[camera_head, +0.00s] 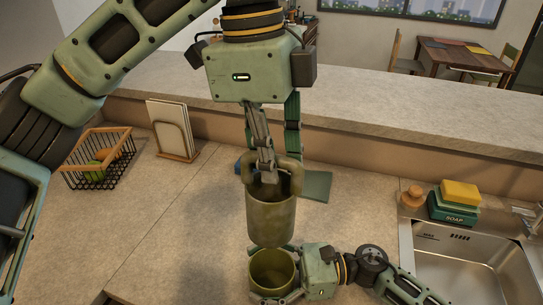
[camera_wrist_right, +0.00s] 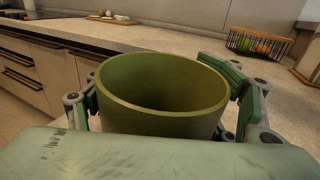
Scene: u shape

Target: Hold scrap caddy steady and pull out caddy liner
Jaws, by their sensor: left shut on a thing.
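The caddy liner (camera_head: 270,222) is an olive, cup-like vessel with a raised handle, hanging roughly upright above the caddy. My left gripper (camera_head: 267,178) reaches down from above and is shut on its handle. The scrap caddy (camera_head: 262,283) is an open green round container just below the liner in the head view. My right gripper (camera_head: 272,272) comes in from the right, with its fingers closed around opposite sides of the caddy. In the right wrist view the caddy (camera_wrist_right: 165,122) is upright and looks empty, and the liner is not seen there.
A wire basket of produce (camera_head: 98,160) and a holder with boards (camera_head: 172,130) stand at the left. A green mat (camera_head: 317,186) lies behind the liner. A soap box with a yellow sponge (camera_head: 455,206) stands by the sink (camera_head: 470,262) at the right.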

